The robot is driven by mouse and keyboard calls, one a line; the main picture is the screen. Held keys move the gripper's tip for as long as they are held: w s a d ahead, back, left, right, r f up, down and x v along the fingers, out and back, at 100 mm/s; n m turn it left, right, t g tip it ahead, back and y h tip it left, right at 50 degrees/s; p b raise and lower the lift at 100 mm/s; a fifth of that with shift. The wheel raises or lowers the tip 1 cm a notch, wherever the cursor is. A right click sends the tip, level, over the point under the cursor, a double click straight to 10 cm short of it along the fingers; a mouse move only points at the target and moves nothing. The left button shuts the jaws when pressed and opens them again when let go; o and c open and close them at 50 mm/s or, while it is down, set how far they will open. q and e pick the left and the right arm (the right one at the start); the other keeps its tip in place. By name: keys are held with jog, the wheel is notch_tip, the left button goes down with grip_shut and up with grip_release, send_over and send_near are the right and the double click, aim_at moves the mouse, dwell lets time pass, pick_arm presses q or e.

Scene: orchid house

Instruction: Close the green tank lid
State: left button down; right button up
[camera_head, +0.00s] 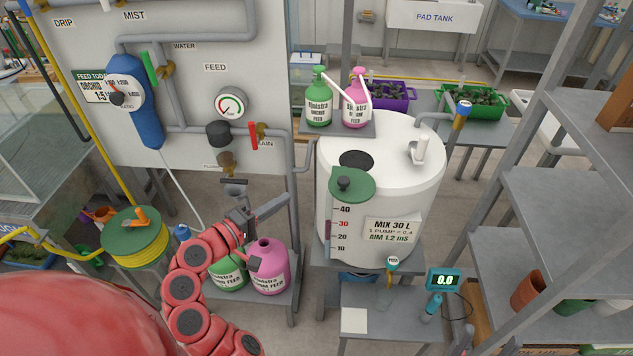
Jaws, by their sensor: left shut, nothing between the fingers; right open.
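The white mixing tank (400,185) stands right of centre on a grey stand, with a scale and a "MIX 30 L" label on its front. Its dark round opening (356,160) is uncovered on top. My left gripper (236,185) is shut and empty, left of the tank and apart from the lid.
A green bottle (318,105) and a pink bottle (355,108) with pumps stand on a small shelf behind the opening. Pink (269,268) and green jugs stand below my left gripper. A pipe panel (195,90) is behind it. A white spout stands on the tank's right top.

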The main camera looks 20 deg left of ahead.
pick_arm(q)
jog(key=s+d+p+x, duration=0.1)
jog(key=p+x, duration=0.5)
jog(key=x, duration=0.6)
jog(key=shift+w+d+p, duration=0.15)
jog(key=shift+d+p, duration=0.15)
jog(key=shift+d, duration=0.6)
jog(key=shift+f, duration=0.15)
